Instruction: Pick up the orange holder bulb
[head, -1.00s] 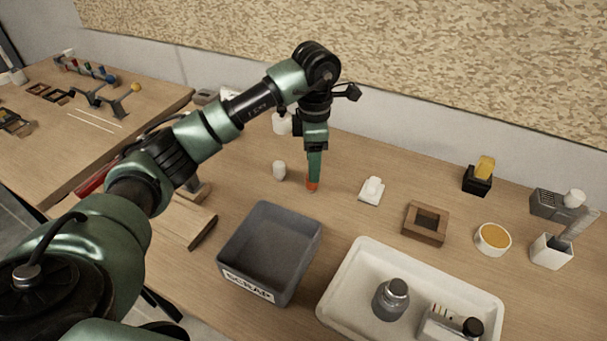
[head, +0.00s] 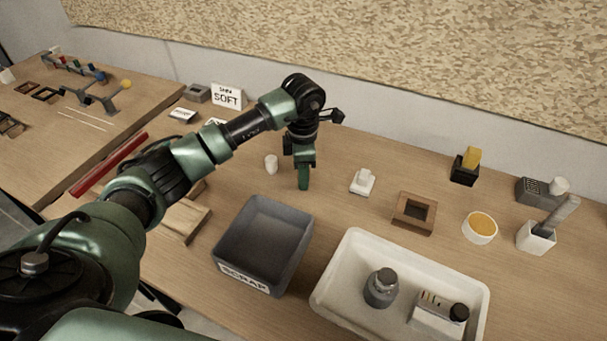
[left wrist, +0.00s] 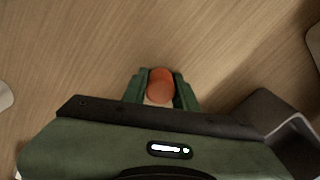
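The orange bulb (left wrist: 160,85) shows in the left wrist view between the two green fingers of my left gripper (left wrist: 161,90). The fingers stand close along both its sides, with no clear gap visible; I cannot tell whether they press on it. A pale part shows at its near edge. In the head view my left gripper (head: 304,180) points straight down at the table, behind the grey scrap bin, and the bulb is hidden by the fingers. My right gripper is not in view.
A grey bin marked SCRAP (head: 232,266) stands in front of my left gripper. A white piece (head: 271,164) stands left of it, and a white switch-like block (head: 362,182) right. Further right are a wooden frame (head: 430,218) and a white tray (head: 335,300) with a jar.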

